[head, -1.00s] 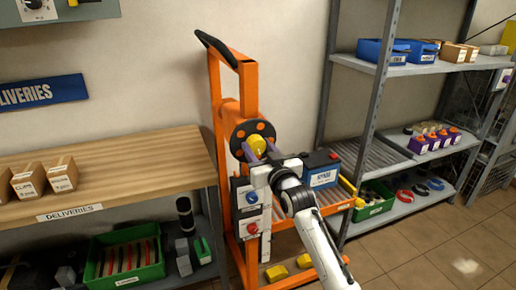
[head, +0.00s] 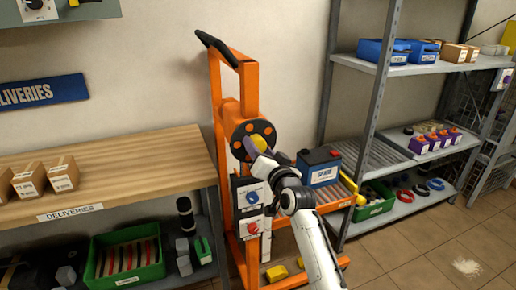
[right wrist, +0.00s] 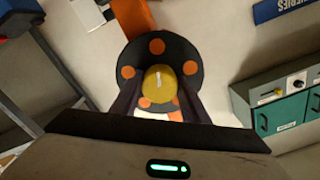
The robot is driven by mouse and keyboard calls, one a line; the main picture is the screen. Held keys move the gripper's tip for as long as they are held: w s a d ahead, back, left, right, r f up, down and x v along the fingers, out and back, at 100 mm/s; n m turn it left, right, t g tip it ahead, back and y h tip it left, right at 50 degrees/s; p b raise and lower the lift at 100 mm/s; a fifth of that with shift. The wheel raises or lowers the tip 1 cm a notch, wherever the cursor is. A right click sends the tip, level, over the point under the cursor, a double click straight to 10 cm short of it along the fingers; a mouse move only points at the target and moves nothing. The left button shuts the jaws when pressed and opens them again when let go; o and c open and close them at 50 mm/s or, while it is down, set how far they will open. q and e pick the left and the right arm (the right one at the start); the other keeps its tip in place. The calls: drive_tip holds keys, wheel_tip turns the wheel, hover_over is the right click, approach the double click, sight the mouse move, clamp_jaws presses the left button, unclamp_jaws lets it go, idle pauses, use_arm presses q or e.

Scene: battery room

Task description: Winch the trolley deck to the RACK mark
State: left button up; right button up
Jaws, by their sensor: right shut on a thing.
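The orange trolley (head: 218,130) stands upright between the bench and the shelf rack. Its winch wheel (head: 240,133) is a black disc with orange spots and a yellow centre knob (head: 260,143). My right gripper (head: 254,149) is shut on the yellow knob. In the right wrist view the fingers (right wrist: 160,92) sit on both sides of the knob, in front of the wheel (right wrist: 190,48). I cannot read a RACK mark. My left gripper is out of view.
A panel with blue and red knobs (head: 248,196) is on the trolley under the wheel. The shelf rack (head: 385,150) stands close on the right. A wooden bench (head: 130,165) with cartons is on the left.

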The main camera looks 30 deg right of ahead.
idle(0.3)
drive_tip(key=o, duration=1.1)
drive_tip(key=shift+c, duration=0.2)
drive_tip(key=shift+s, duration=0.1)
drive_tip(key=v, duration=0.7)
drive_tip(key=shift+s+b, duration=0.15)
drive_tip(key=shift+b, duration=0.2)
